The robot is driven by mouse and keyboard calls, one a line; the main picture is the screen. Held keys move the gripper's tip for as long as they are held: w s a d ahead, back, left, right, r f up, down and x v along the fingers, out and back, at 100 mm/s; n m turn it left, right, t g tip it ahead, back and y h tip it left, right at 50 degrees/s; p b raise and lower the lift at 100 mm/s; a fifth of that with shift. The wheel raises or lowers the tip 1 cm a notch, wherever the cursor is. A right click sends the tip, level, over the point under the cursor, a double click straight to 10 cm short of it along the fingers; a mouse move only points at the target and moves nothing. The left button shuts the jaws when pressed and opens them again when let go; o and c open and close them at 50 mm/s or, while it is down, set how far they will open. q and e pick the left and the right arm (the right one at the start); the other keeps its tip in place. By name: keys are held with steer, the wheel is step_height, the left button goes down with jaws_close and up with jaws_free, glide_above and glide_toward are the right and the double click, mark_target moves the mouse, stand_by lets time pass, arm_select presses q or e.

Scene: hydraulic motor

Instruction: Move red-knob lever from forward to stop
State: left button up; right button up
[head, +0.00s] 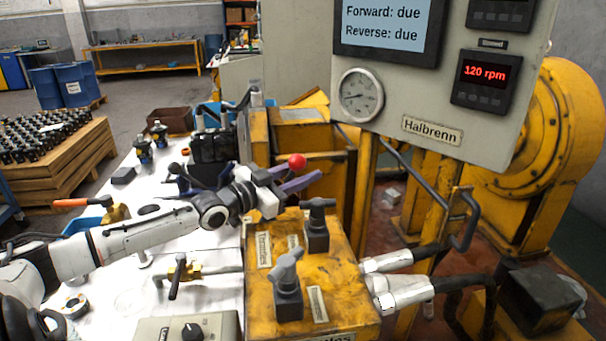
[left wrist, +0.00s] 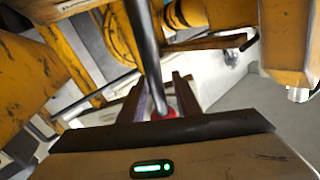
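The red knob (head: 297,161) sits at the end of a lever, just above the purple-grey fingers of my left gripper (head: 298,177) in the head view. In the left wrist view the lever's dark rod (left wrist: 146,50) comes down from the top to the red knob (left wrist: 170,110), which is partly hidden near the palm. The rod and knob lie between the two fingers of my left gripper (left wrist: 161,97). The fingers stand apart, and I cannot tell whether either touches the knob. The lever's base is hidden in the head view. My right gripper is not in view.
A yellow valve block (head: 310,290) with two grey T-handles stands below my left gripper. The panel (head: 445,90) hangs above right, with a gauge (head: 361,95) and a 120 rpm display (head: 485,74). A white table (head: 215,270) with fittings lies left.

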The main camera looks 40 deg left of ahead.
arm_select(q)
jaws_close()
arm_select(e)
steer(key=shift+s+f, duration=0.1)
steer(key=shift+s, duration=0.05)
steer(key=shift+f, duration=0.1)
arm_select(q)
steer(key=s+a+r+n+t+b, duration=0.1)
steer(key=s+a+r+n+t, duration=0.1)
steer(key=s+a+n+t, duration=0.1)
steer(key=shift+s+a+r+t+y+b, duration=0.3)
steer(key=shift+s+t+b, duration=0.1)
steer(key=shift+s+t, duration=0.35)
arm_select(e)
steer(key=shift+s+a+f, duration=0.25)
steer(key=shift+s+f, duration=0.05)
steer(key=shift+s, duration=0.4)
arm_select(q)
jaws_free()
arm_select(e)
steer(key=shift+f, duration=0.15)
